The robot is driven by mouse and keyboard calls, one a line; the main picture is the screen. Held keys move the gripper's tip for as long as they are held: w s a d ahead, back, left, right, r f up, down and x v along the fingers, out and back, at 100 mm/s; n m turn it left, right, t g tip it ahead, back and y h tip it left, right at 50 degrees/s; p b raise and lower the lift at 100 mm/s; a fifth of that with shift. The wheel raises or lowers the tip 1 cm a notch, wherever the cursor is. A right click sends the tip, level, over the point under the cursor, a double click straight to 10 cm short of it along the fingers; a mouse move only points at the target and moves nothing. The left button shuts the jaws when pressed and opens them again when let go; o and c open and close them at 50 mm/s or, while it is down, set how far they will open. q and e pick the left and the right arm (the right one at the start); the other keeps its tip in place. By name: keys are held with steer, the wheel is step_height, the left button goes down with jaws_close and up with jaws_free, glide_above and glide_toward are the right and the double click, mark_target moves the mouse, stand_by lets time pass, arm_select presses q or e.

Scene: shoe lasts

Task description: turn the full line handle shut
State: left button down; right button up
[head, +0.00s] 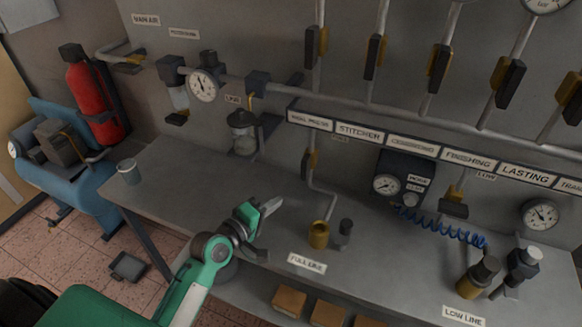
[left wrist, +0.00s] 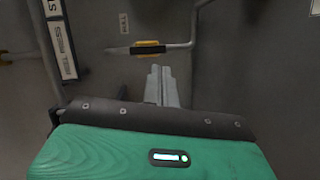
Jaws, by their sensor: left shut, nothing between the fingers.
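My left gripper (head: 274,204) is shut and empty. My right gripper is not in view.
A regulator box (head: 405,172) and a glass filter bowl (head: 243,132) hang on the wall. Several other valve handles sit higher. A cup (head: 128,172) stands at left.

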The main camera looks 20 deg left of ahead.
mark_target(305, 169)
arm_select(q)
steer(key=w+r+n+t+p, duration=0.2)
steer(key=w+n, duration=0.1)
steer(key=w, duration=0.9)
steer(key=shift+d+r+y, duration=0.15)
steer(key=shift+d+y, duration=0.05)
steer(key=shift+y, duration=0.1)
steer(key=shift+w+r+p, duration=0.1)
steer(key=shift+w+p, duration=0.1)
steer(key=shift+p, duration=0.15)
